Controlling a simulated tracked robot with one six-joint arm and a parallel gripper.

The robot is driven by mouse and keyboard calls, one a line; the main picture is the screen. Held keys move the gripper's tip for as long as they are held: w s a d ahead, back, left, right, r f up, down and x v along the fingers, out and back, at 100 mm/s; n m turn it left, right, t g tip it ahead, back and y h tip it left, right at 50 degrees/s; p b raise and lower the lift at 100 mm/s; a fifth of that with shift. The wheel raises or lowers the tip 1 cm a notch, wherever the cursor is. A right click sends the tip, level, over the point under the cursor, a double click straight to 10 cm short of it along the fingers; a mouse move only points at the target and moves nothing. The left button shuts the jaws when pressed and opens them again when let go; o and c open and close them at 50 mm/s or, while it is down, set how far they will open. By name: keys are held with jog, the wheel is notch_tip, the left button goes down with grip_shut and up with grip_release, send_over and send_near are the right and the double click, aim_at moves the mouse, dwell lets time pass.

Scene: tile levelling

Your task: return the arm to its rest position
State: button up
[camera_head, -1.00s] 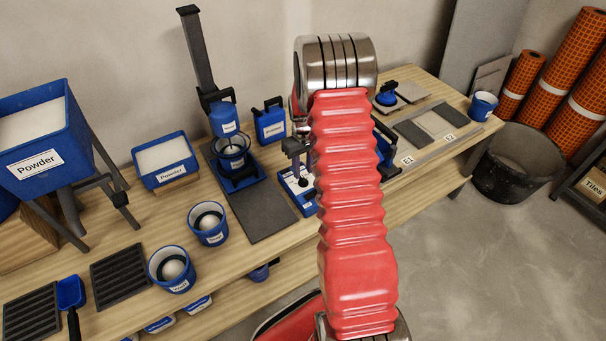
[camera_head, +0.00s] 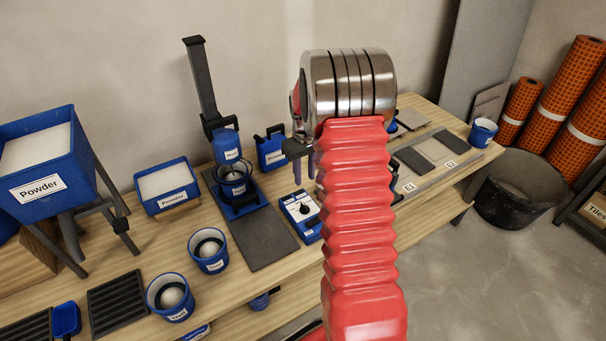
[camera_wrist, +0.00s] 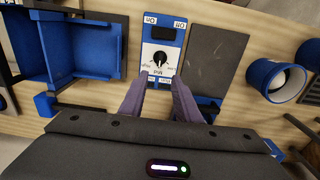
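My arm, with a ribbed red sleeve and a metal joint, stands raised in front of the bench (camera_head: 285,285) in the head view. My gripper (camera_head: 304,168) shows partly at the left of the metal joint, fingers pointing down above the bench. In the wrist view my gripper (camera_wrist: 158,90) has its two fingers apart with nothing between them. A blue and white control box (camera_head: 296,208) with a black dial is below the fingers; it also shows in the wrist view (camera_wrist: 152,72), ahead of the fingertips.
A mixer stand (camera_head: 206,88) rises over a bucket. Two blue buckets (camera_head: 208,262) (camera_head: 165,312) stand at the front edge. A Powder tray (camera_head: 178,200) and Powder hopper (camera_head: 40,190) are left. Grey tiles (camera_head: 418,160) lie right. The space above the bench's middle is partly hidden by my arm.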

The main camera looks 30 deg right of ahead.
dwell(0.4)
jog(key=s+a+r+t, duration=0.5)
jog(key=s+a+r, duration=1.8)
jog(key=s+a, duration=0.2)
jog(key=shift+s+a+n+t, duration=0.3)
jog(key=shift+a, duration=0.7)
jog(key=shift+r, duration=0.1)
